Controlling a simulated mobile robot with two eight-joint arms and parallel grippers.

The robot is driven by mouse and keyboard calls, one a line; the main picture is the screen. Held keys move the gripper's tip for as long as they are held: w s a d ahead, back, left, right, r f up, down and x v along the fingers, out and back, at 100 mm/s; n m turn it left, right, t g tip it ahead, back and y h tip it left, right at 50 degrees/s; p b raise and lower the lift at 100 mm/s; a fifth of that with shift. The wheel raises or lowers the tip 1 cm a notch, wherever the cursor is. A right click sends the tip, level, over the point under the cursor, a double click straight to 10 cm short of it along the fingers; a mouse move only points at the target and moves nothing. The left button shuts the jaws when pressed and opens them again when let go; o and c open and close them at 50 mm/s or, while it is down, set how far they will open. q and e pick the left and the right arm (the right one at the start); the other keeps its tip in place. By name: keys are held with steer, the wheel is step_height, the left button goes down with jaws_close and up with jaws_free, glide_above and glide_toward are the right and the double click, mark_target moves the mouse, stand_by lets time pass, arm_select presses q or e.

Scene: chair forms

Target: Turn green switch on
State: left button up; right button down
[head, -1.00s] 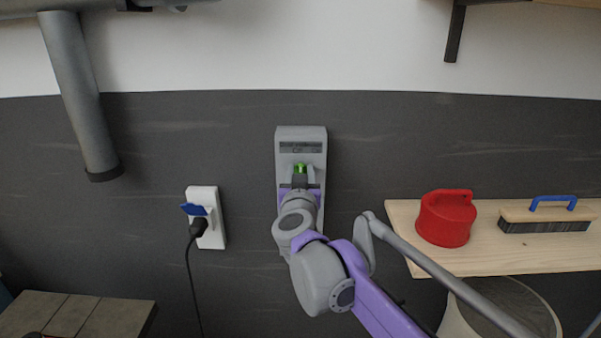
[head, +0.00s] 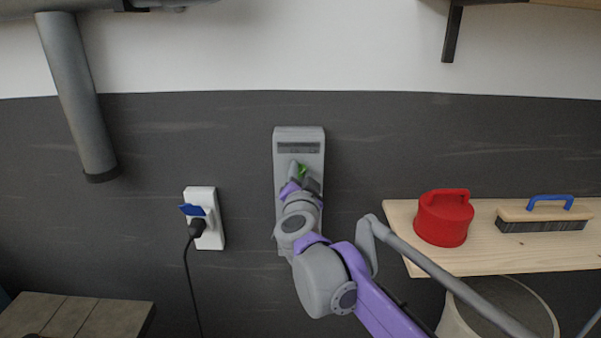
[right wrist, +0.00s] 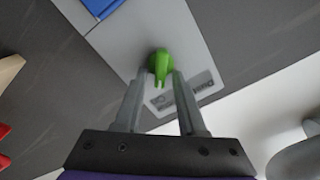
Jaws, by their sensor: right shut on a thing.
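The green switch (head: 303,169) is a small knob on a grey wall panel (head: 284,134), just below a dark label strip. In the right wrist view the green switch (right wrist: 160,66) sits between the two grey fingers, its narrow end pointing toward my palm. My right gripper (head: 304,177) is shut on the switch and turned at an angle to the panel in the head view. My wrist and forearm hide the lower part of the panel. My left gripper is not in view.
A white socket (head: 203,193) with a black plug (head: 198,228) and blue flap is left of the panel. A wooden shelf (head: 470,262) at right holds a red container (head: 443,220) and a blue-handled brush (head: 545,216). A blue part (right wrist: 101,7) shows in the wrist view.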

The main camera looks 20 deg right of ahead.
steer(key=m, duration=0.4)
steer(key=shift+d+f+m+p, duration=0.15)
steer(key=shift+m+p, duration=0.15)
steer(key=shift+p, duration=0.05)
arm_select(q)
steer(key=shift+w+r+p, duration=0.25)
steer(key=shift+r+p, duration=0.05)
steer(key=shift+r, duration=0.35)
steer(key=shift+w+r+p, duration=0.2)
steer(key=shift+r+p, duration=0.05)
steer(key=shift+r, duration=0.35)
arm_select(e)
steer(key=m, duration=0.5)
steer(key=shift+f, duration=0.3)
steer(key=shift+m, duration=0.4)
steer(key=c, duration=0.9)
jaws_free()
steer(key=shift+o, duration=0.2)
steer(key=shift+s, duration=0.15)
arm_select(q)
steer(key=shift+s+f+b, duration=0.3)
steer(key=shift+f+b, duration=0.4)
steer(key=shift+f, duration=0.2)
arm_select(e)
steer(key=v, duration=1)
steer(key=shift+s, duration=0.3)
